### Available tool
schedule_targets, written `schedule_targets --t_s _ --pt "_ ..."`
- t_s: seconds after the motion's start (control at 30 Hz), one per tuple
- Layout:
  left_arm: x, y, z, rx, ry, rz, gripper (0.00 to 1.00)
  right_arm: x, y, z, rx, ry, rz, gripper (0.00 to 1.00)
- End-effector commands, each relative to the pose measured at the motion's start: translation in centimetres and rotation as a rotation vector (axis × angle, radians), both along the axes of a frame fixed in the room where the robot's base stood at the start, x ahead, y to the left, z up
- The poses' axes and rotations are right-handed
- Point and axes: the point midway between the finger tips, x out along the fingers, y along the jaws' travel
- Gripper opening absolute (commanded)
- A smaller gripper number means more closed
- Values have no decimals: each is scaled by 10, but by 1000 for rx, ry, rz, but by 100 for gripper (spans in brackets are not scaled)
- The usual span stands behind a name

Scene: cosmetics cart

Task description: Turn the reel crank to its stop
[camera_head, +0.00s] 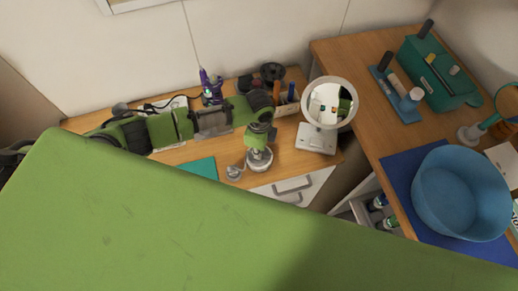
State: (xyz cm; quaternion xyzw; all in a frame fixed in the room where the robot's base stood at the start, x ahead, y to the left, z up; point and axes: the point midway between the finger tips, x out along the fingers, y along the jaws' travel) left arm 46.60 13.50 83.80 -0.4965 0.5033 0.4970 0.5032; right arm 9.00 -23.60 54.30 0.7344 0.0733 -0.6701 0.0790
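My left arm comes in from the left over the wooden counter and bends down at its end. The end of that arm, where my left gripper (258,160) appears to be, is small and seen from above. I cannot make out its fingers. A small silvery piece (234,173) lies just left of it; I cannot tell if they touch. I cannot clearly identify the reel or its crank. A dark round object (272,72) stands at the counter's back, above the arm. A large green surface, close to the camera, hides the lower half of the view. My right gripper is not in view.
A round mirror (329,103) stands right of the arm's end. A purple item (210,88) and a wooden holder (287,104) stand behind the arm; a teal mat (200,168) lies in front. The right counter holds a blue basin (461,193) and a green case (438,72).

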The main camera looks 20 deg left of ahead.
Motion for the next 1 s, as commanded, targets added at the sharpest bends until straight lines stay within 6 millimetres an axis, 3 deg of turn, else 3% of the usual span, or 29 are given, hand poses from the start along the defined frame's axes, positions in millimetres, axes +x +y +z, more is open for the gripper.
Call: schedule_targets --t_s 1.0 --pt "1 0 0 -1 -3 -966 0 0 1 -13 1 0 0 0"
